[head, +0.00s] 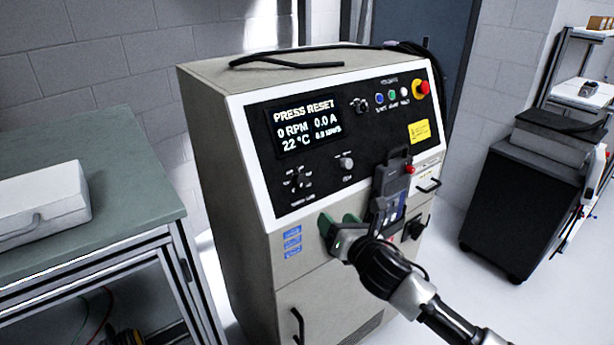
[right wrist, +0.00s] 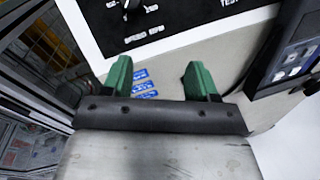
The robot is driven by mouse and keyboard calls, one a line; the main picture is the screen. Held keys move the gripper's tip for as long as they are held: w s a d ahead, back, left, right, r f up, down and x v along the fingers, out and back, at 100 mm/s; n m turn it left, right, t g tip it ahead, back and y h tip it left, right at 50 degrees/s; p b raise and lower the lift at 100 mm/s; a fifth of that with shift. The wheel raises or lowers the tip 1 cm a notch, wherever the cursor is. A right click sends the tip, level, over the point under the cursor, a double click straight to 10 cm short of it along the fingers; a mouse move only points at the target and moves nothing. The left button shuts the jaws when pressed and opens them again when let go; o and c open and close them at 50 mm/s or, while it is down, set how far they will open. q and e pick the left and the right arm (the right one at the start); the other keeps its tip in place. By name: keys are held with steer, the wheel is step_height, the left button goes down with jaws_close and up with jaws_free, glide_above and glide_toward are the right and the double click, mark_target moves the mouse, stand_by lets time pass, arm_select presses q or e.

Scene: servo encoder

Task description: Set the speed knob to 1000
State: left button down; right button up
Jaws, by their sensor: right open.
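The grey machine's black panel (head: 330,130) holds several controls. A dark knob (head: 296,181) with a ring of small white marks sits at its lower left and is probably the speed knob. It also shows cut off at the top of the right wrist view (right wrist: 132,6). Its numbers and pointer setting are too small to read. The display (head: 303,124) reads PRESS RESET, 0 RPM, 0.0 A and 22 °C. My right gripper (head: 338,219) is open and empty, its green fingers apart below the panel. It also shows in the right wrist view (right wrist: 157,75). My left gripper is not in view.
A grey knob (head: 346,162) sits right of the marked one. A red emergency button (head: 422,88) is at the panel's upper right. A handheld device (head: 390,190) hangs close to the right gripper. A green-topped bench (head: 130,205) stands at left, a dark cart (head: 520,205) at right.

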mark_target(303, 181)
step_height(303, 181, up, 5)
steer(key=s+a+n, duration=0.1)
steer(key=a+n, duration=0.1)
steer(key=n, duration=0.1)
steer(key=shift+y, duration=0.4)
steer(key=p+x, duration=0.2)
steer(key=x, duration=0.6)
steer(key=shift+w+a+r, duration=0.1)
steer(key=shift+w+a, duration=0.1)
steer(key=shift+w, duration=0.1)
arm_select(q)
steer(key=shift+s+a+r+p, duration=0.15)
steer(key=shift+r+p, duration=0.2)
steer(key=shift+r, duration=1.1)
arm_select(e)
steer(key=shift+x, duration=0.85)
steer(key=c, duration=0.9)
